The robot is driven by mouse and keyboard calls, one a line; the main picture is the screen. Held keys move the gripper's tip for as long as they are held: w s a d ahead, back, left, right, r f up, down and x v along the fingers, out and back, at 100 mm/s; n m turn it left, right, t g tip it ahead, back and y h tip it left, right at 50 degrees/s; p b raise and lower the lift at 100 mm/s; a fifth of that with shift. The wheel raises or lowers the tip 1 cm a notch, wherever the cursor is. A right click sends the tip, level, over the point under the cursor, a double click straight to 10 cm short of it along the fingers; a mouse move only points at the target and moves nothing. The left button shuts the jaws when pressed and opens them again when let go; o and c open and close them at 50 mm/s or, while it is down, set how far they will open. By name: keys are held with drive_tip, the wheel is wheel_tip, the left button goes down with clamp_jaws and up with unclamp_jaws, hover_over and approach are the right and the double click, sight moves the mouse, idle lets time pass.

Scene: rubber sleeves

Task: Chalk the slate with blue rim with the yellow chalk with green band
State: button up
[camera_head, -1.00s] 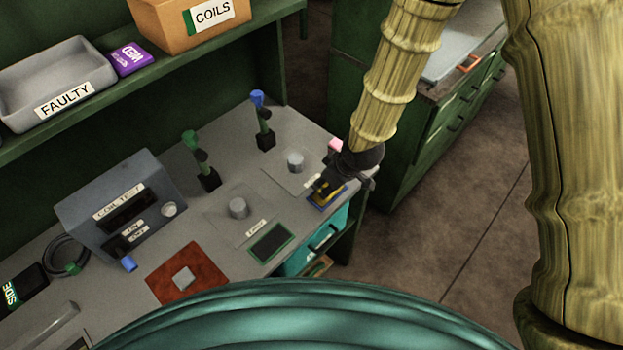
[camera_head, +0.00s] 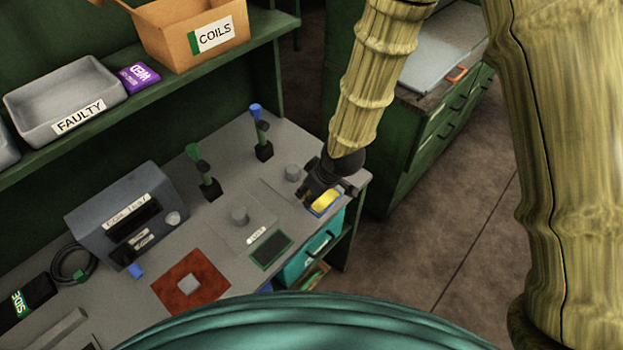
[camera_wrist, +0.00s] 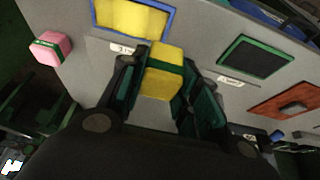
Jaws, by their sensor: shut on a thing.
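My gripper (camera_head: 308,194) is shut on the yellow chalk with green band (camera_wrist: 161,72). In the wrist view the block sits between the two fingers (camera_wrist: 163,66), its green band across the middle. The slate with blue rim (camera_head: 326,201) lies at the bench's right front corner, its visible surface covered in yellow. It also shows at the top of the wrist view (camera_wrist: 125,17), cut off by the frame edge. The chalk appears beside the slate's label, short of the yellow surface; I cannot tell its height above the bench. In the head view my gripper hides the chalk.
A pink block with a green band (camera_wrist: 50,47) lies near the bench edge. A green-rimmed dark slate (camera_head: 271,251) and a red-brown mat (camera_head: 168,292) lie to the left. Green-topped (camera_head: 210,187) and blue-topped (camera_head: 264,150) posts stand behind.

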drive_tip(key=shift+r+p, duration=0.9)
drive_tip(key=shift+r, duration=0.65)
drive_tip(key=shift+d, duration=0.1)
